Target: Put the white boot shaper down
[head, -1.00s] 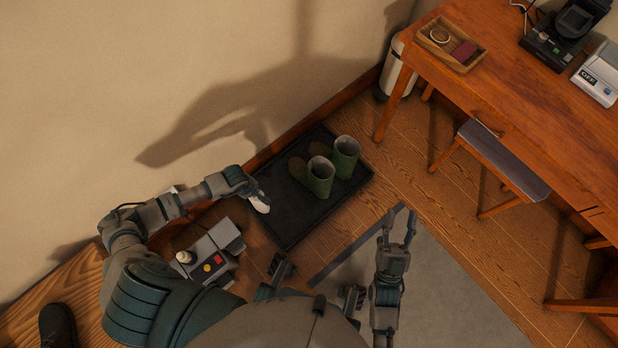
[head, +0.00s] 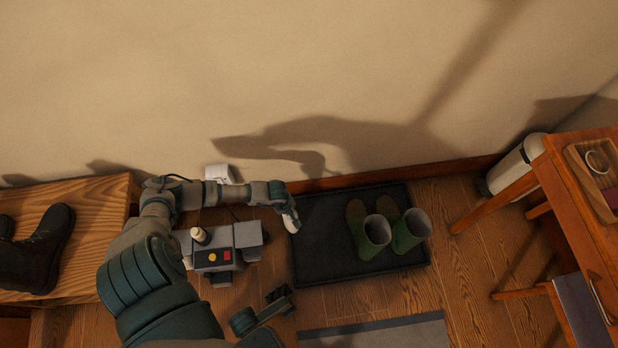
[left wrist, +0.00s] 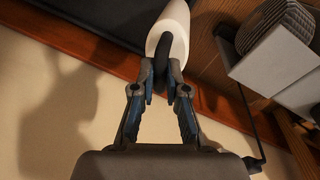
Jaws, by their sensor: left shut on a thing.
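My left gripper (head: 288,207) is shut on the white boot shaper (head: 291,221), which hangs near the left edge of the black boot tray (head: 345,268). In the left wrist view, the fingertips (left wrist: 166,78) pinch the shaper's dark curved handle, and its rounded white body (left wrist: 172,22) lies beyond them. I cannot tell whether the shaper touches the tray. A pair of green boots (head: 376,234) stands on the right part of the tray.
A grey device with red and yellow buttons (head: 213,258) stands left of the tray. A wooden bench (head: 95,205) with dark boots (head: 45,250) is at the left. A white bin (head: 515,165) and wooden desk (head: 585,215) are at the right. The tray's left part is bare.

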